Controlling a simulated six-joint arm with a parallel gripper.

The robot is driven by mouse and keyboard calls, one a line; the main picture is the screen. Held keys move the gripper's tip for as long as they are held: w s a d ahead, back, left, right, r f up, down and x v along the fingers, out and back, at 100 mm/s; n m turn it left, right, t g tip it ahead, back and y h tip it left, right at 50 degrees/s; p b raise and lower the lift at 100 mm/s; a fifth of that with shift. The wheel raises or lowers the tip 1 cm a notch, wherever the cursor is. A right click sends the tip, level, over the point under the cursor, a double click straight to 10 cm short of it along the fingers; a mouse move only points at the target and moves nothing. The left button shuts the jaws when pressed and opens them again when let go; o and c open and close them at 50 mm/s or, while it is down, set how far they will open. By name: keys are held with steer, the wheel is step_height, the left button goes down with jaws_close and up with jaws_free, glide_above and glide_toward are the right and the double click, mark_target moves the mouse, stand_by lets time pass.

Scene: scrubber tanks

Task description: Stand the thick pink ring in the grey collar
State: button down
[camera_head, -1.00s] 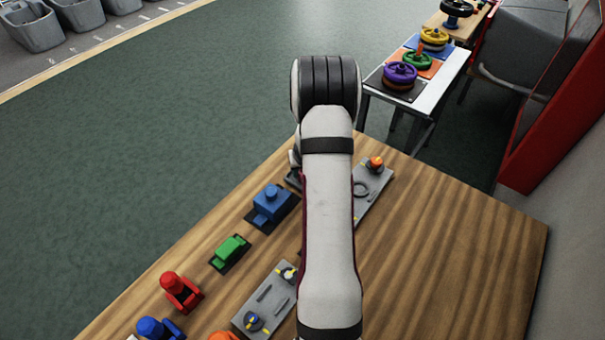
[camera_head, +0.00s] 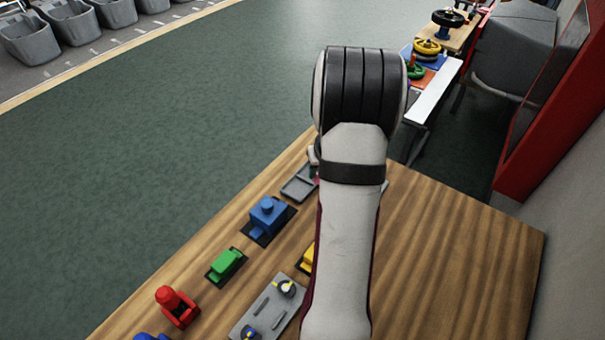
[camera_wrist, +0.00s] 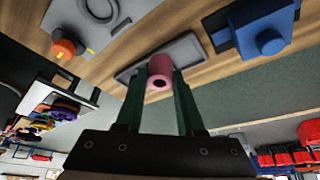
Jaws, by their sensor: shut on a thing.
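The thick pink ring (camera_wrist: 160,67) is between the dark green fingers of my gripper (camera_wrist: 158,82) in the wrist view. The fingers are shut on it, and its dark hole faces the camera. A shallow grey tray (camera_wrist: 198,50) lies on the table behind the ring; I cannot tell the gap between them. A grey plate (camera_wrist: 68,20) at the upper left bears an orange knob (camera_wrist: 64,48) and a round grey rim (camera_wrist: 98,10), which may be the collar. In the head view my arm hides the gripper, the ring and most of that plate.
A blue block (camera_head: 267,214) on a dark base stands left of my arm, beside the grey tray (camera_head: 297,186). A green block (camera_head: 226,264), a red part (camera_head: 175,305) and a grey plate with knobs (camera_head: 268,309) are nearer. The table's right side is clear.

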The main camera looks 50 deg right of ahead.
steer(key=s+d+r+n, duration=0.1)
steer(key=s+d+r, duration=0.25)
steer(key=s, duration=0.55)
steer(key=shift+s+d+f, duration=0.1)
steer(key=shift+d+f, duration=0.1)
steer(key=shift+f, duration=1.5)
steer(key=shift+d+f, duration=0.2)
steer(key=shift+f, duration=1.45)
steer(key=shift+f, duration=0.25)
steer(key=shift+f, duration=0.45)
steer(key=shift+f, duration=0.15)
steer(key=shift+f, duration=0.25)
steer(key=shift+f, duration=0.3)
